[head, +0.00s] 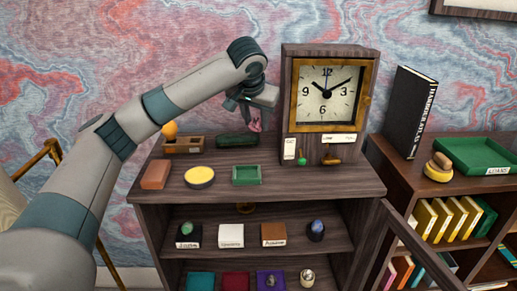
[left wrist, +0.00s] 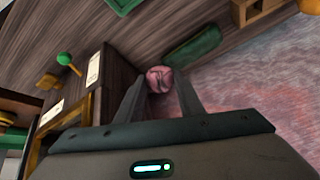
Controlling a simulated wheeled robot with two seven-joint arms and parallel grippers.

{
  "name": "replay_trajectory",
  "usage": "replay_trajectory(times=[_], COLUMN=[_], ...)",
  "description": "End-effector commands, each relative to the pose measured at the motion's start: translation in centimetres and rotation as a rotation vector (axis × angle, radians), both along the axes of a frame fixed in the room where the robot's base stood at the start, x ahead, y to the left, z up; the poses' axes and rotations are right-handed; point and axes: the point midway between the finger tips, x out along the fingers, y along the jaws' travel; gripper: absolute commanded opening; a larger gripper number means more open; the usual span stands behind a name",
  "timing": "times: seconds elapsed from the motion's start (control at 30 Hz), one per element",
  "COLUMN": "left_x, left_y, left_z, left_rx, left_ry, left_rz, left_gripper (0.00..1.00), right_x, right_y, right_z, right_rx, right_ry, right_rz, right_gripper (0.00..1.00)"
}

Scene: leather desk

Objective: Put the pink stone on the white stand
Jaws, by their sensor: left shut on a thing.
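The pink stone (head: 256,124) is held between the fingers of my left gripper (head: 247,108), above the cabinet top at the back, left of the clock. The stone also shows between the fingertips in the left wrist view (left wrist: 160,78). My left gripper is shut on it. The white stand (head: 230,237) is a small block with a label on its front, on the cabinet's middle shelf, below and in front of the gripper. Nothing shows on top of it. The stand is not in the left wrist view. My right gripper is not in view.
A black stand with a green stone (head: 187,228) and a brown stand (head: 273,239) flank the white one. A dark round holder with a blue piece (head: 316,230) is farther right. The clock (head: 325,95), green tray (head: 246,181) and yellow dish (head: 200,184) occupy the cabinet top.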

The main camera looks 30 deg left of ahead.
Motion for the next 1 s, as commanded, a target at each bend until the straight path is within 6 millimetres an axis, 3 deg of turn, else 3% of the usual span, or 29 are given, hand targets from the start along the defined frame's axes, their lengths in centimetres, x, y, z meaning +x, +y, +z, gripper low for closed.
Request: replay_trajectory(times=[0.5, 1.0], left_x=[0.1, 0.1], left_y=[0.3, 0.3], left_z=[0.2, -5.6], left_rx=[0.0, -0.001], left_ry=[0.0, 0.0], left_rz=[0.001, -0.001], left_gripper=[0.1, 0.1], right_x=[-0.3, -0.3], right_y=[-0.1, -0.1], right_z=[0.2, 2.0], right_rx=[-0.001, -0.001], right_ry=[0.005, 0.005], right_rz=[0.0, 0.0], right_gripper=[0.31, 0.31])
